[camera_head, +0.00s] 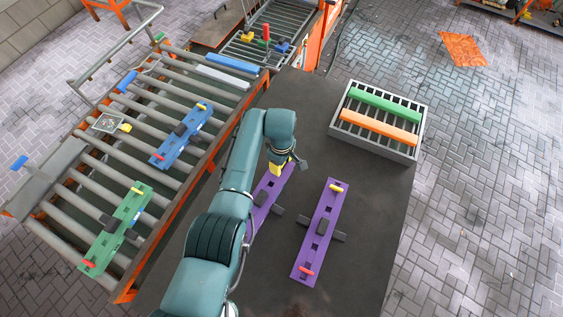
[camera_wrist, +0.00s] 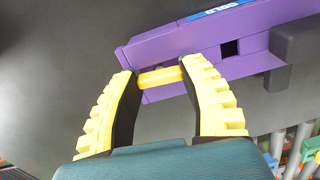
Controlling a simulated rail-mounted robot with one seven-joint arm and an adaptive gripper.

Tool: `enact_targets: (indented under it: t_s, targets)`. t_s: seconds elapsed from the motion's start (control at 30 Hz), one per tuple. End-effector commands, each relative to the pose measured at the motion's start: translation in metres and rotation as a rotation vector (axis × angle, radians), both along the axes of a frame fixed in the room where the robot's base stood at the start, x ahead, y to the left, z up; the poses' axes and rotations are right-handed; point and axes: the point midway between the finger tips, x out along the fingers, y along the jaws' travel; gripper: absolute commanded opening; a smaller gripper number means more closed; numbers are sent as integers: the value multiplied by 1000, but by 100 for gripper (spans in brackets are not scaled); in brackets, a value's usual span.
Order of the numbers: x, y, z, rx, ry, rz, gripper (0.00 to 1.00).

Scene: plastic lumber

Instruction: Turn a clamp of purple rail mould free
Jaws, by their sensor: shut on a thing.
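Two purple rail moulds lie on the dark table. The left mould (camera_head: 264,202) is partly hidden by my arm; its near end is out of sight. My gripper (camera_head: 279,168) is at its far end. In the wrist view, my gripper (camera_wrist: 158,75) is shut on a yellow clamp (camera_wrist: 162,76) at the end of this purple mould (camera_wrist: 210,40), one finger on each end of the bar. The right purple mould (camera_head: 319,232) has a yellow clamp (camera_head: 335,187) lying crosswise at its far end and a red clamp (camera_head: 306,269) at its near end.
A grey slatted crate (camera_head: 412,150) holds a green bar (camera_head: 385,104) and an orange bar (camera_head: 378,127) at the table's far right. A roller conveyor (camera_head: 75,190) on the left carries a blue mould (camera_head: 182,136) and a green mould (camera_head: 115,230). The table's near right is bare.

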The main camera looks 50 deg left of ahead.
Motion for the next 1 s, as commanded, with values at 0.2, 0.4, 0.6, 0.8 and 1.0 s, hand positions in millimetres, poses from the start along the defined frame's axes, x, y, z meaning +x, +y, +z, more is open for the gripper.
enact_targets:
  t_s: [0.2, 0.4, 0.6, 0.8, 1.0]
  targets:
    - [-1, 0, -1, 0, 1, 69, 8]
    - [0, 0, -1, 0, 1, 91, 8]
    - [-1, 0, -2, 0, 1, 93, 8]
    - [-1, 0, -2, 0, 1, 93, 55]
    - [0, 0, -1, 0, 1, 92, 74]
